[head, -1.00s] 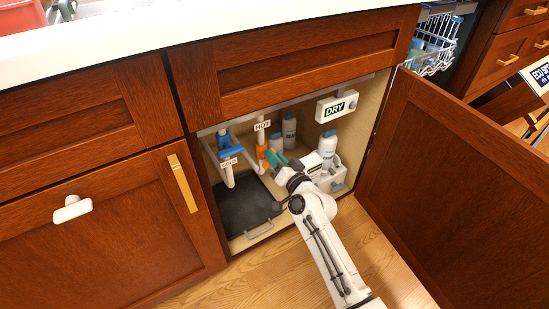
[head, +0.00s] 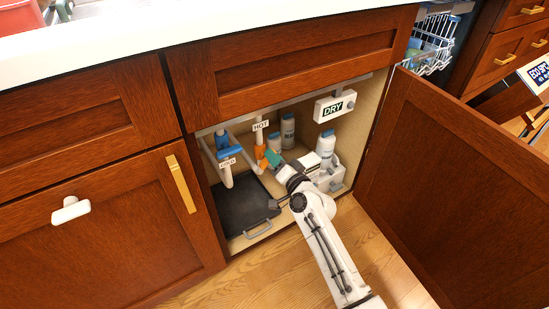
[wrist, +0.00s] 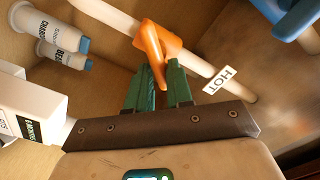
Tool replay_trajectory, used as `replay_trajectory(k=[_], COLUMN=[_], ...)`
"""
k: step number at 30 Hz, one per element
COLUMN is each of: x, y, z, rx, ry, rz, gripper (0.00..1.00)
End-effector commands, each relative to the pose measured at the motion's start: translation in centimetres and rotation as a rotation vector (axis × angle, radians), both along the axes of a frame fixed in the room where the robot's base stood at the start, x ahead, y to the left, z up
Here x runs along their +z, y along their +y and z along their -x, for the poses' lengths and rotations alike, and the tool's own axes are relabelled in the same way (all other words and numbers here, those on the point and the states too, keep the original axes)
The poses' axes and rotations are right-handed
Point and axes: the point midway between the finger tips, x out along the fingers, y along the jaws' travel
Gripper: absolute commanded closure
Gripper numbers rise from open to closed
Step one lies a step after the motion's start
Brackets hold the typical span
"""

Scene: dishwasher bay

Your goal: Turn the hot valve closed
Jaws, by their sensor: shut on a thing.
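The hot valve has an orange handle (wrist: 157,42) on a white pipe with a HOT tag (wrist: 220,79). In the head view the orange handle (head: 261,157) is inside the open cabinet, partly hidden by my gripper. My gripper (wrist: 160,68) has green fingers, shut on the narrow end of the orange lever. The lever points from the pipe toward my palm in the wrist view. In the head view my gripper (head: 272,160) reaches in from the lower right.
A blue cold valve (head: 228,152) on its own pipe stands left. White bottles (head: 288,130) stand behind and right, with a white caddy (head: 331,177). A dark tray (head: 247,208) covers the cabinet floor at left. The open door (head: 450,190) bounds the right.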

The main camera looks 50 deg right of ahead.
Motion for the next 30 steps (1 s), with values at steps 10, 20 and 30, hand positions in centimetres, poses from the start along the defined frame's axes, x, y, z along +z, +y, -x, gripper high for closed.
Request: replay_trajectory(k=[10,20,30], x=[-0.52,-0.63,-0.74], y=[0.15,0.16,0.13], z=[0.06,0.06,0.08], rx=[0.004,0.006,0.006], ry=[-0.007,-0.020,-0.035], rz=[-0.057,-0.108,-0.158], gripper=[1.00,1.00,1.00])
